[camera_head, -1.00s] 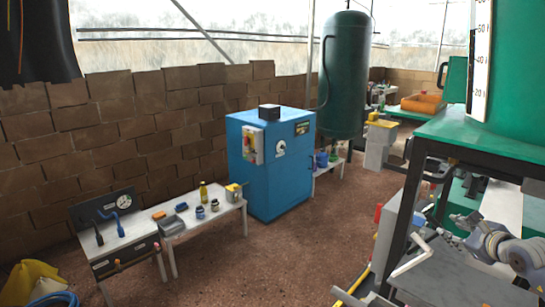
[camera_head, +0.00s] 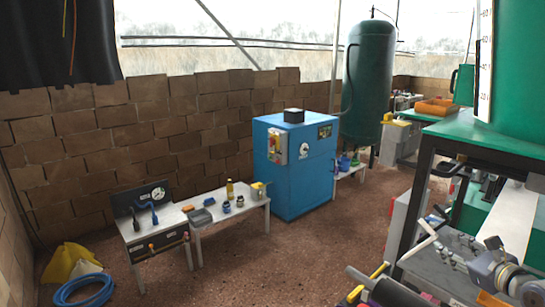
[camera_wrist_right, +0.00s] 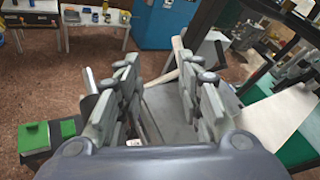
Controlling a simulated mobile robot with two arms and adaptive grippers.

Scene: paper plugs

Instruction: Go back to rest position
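My right gripper (camera_head: 462,252) is at the lower right of the head view, beside the green and black machine frame. In the right wrist view its fingers (camera_wrist_right: 160,92) are spread wide apart with nothing held between them. A pale bar (camera_wrist_right: 181,62) and a grey surface lie beyond the open fingers; I see no contact. My left gripper is not in the head view.
A green press-like machine (camera_head: 485,130) with black legs stands close on the right. A blue cabinet (camera_head: 310,180), a low white bench (camera_head: 228,208) with small items and a gauge stand (camera_head: 150,240) line the brick wall. The brown floor between is open.

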